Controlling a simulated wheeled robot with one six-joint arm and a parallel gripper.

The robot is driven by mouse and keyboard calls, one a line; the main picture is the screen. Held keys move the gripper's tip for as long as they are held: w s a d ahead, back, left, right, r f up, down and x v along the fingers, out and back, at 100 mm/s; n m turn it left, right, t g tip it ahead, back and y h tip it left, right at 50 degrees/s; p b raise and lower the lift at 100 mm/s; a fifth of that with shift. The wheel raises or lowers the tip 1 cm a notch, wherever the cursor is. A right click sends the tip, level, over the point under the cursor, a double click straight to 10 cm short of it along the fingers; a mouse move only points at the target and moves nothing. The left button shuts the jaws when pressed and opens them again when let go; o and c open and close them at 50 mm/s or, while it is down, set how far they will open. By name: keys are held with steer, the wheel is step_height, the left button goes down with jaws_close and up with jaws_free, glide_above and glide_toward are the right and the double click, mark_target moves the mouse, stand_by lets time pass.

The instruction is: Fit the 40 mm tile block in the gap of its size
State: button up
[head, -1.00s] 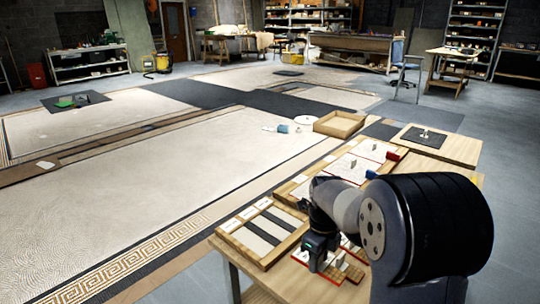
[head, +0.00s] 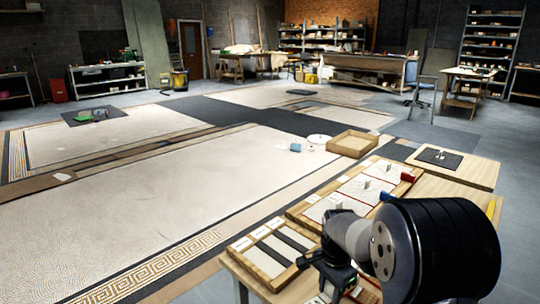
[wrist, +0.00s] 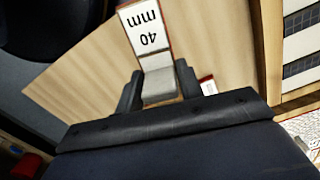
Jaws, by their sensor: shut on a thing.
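In the wrist view my gripper (wrist: 158,87) is shut on the grey grip of the 40 mm tile block (wrist: 146,28). Its white top with the upside-down "40 mm" label and a red edge reaches out beyond the fingers. Bare wooden table top shows beneath it; I cannot tell how high it is held. In the head view my gripper (head: 333,276) is at the table's near end, right of the gap board (head: 243,262), and the block is hard to make out. The gap board has dark strips, pale strips and white labels; its edge also shows in the wrist view (wrist: 271,50).
A wooden-framed panel (head: 298,211) with pale tiles and grey grips lies behind the gap board. A red piece (head: 408,178), an open wooden box (head: 352,144) and a dark-centred board (head: 468,172) lie beyond. A small red-edged label (wrist: 208,87) lies near my right finger.

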steer(key=n, duration=0.2)
steer(key=f+n, duration=0.1)
steer(key=n, duration=0.4)
steer(key=f+n, duration=0.1)
steer(key=n, duration=0.2)
steer(key=shift+s+n, duration=0.1)
steer(key=shift+n, duration=0.2)
step_height(320, 180, up, 20)
steer(key=s+p, duration=0.2)
steer(key=p, duration=2.7)
steer(key=shift+f+n+p, duration=0.15)
steer(key=shift+n+p, duration=0.2)
steer(key=shift+n, duration=0.05)
